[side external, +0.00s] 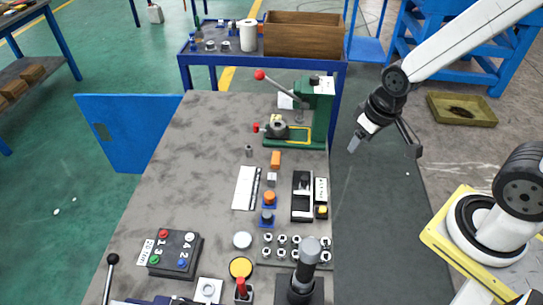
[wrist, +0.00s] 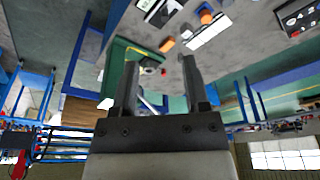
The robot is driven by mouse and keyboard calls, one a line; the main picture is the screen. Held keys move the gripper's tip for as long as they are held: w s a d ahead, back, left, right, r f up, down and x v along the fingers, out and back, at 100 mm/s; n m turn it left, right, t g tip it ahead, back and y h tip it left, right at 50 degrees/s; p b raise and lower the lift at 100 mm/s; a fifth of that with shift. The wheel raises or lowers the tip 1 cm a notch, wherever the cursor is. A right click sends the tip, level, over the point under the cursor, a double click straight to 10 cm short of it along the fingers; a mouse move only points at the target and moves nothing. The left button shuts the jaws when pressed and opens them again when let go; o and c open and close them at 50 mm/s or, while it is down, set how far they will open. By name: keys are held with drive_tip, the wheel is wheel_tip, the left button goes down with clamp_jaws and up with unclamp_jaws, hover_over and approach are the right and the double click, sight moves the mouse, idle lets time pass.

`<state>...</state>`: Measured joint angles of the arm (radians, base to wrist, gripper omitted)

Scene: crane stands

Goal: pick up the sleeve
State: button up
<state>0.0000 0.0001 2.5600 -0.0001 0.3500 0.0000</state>
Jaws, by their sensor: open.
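A small grey cylinder (side external: 249,151), which looks like the sleeve, stands upright on the grey table left of the green press. It is tiny in the side view, and I cannot tell whether it is hollow. In the wrist view I cannot pick it out surely. My gripper (side external: 384,150) is in the air beyond the table's right edge, well right of the cylinder and apart from everything. Its two fingers are spread and empty. They also show in the wrist view (wrist: 159,64), with the press (wrist: 120,55) beyond them.
The green lever press (side external: 318,105) stands at the table's far right, its red-knobbed lever reaching left. A button box (side external: 175,253) is front left. The table's left middle is clear.

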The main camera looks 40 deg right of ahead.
drive_tip(key=shift+o, duration=1.2)
